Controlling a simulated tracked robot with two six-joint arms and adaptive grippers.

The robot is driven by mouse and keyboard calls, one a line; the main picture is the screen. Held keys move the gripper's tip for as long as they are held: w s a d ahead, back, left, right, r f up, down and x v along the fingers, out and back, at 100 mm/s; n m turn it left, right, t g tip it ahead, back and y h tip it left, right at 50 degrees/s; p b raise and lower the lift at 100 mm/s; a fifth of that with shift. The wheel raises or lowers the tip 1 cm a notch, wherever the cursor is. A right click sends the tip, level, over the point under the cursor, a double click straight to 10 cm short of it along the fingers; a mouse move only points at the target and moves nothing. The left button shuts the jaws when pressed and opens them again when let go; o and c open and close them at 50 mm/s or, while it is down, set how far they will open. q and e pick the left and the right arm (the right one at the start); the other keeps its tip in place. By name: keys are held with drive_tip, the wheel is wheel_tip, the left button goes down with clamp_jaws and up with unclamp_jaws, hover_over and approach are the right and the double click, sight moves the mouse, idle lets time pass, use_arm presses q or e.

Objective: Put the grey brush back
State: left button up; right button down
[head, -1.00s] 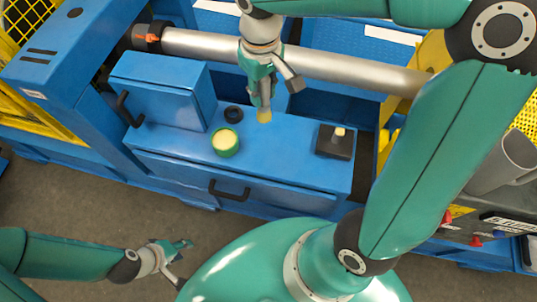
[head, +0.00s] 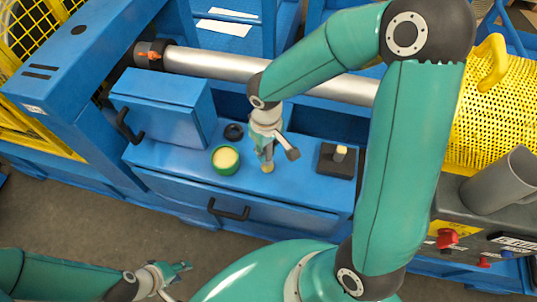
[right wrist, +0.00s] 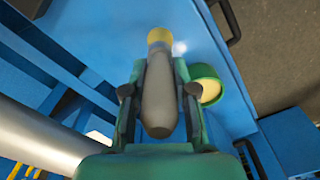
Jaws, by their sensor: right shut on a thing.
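The grey brush (right wrist: 158,95) is in my right gripper (head: 267,150). Its thick grey handle lies between the two fingers in the right wrist view, and its yellowish bristle end points away from the palm. In the head view the bristle tip (head: 267,168) is low over the blue bench top (head: 300,190); I cannot tell whether it touches. A green pot (head: 225,160) with pale yellow content stands just left of the brush; it also shows in the right wrist view (right wrist: 206,84). My left gripper (head: 181,267) is low at the left, away from the bench; its finger opening is unclear.
A black ring (head: 233,132) lies behind the pot. A black block (head: 337,161) with a pale upright peg stands at the bench's right. A blue box with a handle (head: 165,110) stands left. A metal roller (head: 260,75) runs behind. A grey mug (head: 500,182) is far right.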

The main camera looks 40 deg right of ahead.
sight(267, 157)
drive_tip(key=shift+f, duration=1.75)
drive_tip(key=shift+f+b, duration=0.1)
drive_tip(key=shift+b, duration=0.2)
drive_tip(key=c, duration=0.9)
unclamp_jaws()
drive_tip(key=shift+r, duration=0.45)
wheel_tip(267, 157, up, 11)
drive_tip(key=shift+r+p, duration=0.2)
drive_tip(key=shift+p, duration=0.55)
